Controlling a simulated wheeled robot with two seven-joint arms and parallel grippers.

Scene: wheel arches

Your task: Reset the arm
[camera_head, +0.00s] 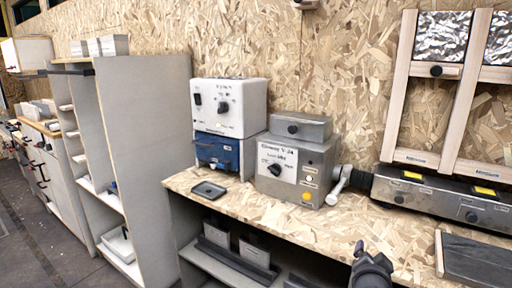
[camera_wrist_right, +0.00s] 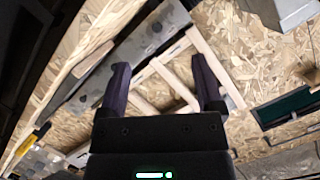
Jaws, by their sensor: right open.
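My right gripper (camera_head: 372,262) shows as a dark shape at the bottom edge of the head view, in front of the wooden workbench. In the right wrist view my right gripper (camera_wrist_right: 163,82) has its two dark fingers spread wide apart with nothing between them. The wooden wall and slanted pale frames show beyond the fingers. My left gripper is in neither view.
A workbench (camera_head: 355,225) carries a white-and-blue device (camera_head: 230,107), a grey box with knobs (camera_head: 293,168), a small dark tray (camera_head: 208,190) and a long grey unit (camera_head: 440,197). An open grey cabinet (camera_head: 145,140) stands left. Bare bench top lies before the devices.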

